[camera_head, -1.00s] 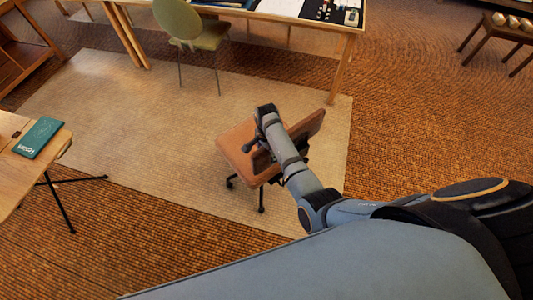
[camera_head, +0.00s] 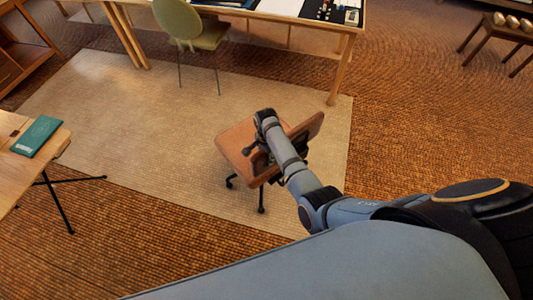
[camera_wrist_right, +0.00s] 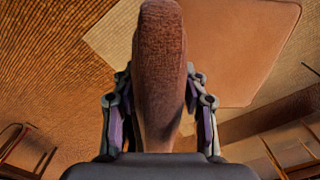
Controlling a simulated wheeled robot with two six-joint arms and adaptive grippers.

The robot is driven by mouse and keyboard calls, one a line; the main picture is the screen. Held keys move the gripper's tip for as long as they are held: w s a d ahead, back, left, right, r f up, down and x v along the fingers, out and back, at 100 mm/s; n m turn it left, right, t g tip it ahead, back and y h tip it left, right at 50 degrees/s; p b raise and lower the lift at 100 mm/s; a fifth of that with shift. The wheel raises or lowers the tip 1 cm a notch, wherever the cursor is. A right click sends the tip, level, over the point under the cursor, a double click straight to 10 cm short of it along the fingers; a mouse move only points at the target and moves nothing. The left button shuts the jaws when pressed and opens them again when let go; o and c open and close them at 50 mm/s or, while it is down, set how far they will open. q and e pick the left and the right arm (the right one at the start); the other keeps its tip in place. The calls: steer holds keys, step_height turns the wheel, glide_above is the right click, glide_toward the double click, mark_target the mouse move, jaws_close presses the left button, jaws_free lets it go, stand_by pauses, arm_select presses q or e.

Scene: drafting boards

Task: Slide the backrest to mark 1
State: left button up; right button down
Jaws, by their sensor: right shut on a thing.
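The chair has a tan-brown seat (camera_head: 236,140) and an upright brown backrest (camera_head: 309,128) on its right side. My right gripper (camera_head: 252,149) is at the backrest, partly hidden behind my own wrist. In the right wrist view the backrest (camera_wrist_right: 160,50) stands edge-on between the two fingers of my right gripper (camera_wrist_right: 160,82), which is shut on it. The seat (camera_wrist_right: 243,45) shows beyond it there. No mark or number can be made out on the chair in either view. My left gripper is not in view.
The chair stands on a pale rug (camera_head: 120,120). A green chair (camera_head: 180,22) is by the long desk (camera_head: 343,50) at the back. A wooden table (camera_head: 22,165) with a teal book (camera_head: 37,136) is at the left. The rug left of the chair is clear.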

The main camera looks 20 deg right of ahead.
steer(key=shift+s+f, duration=0.2)
steer(key=shift+f, duration=0.05)
steer(key=c, duration=0.9)
jaws_free()
steer(key=shift+c, duration=0.2)
steer(key=shift+o, duration=1.1)
steer(key=shift+w, duration=0.2)
step_height(320, 180, up, 12)
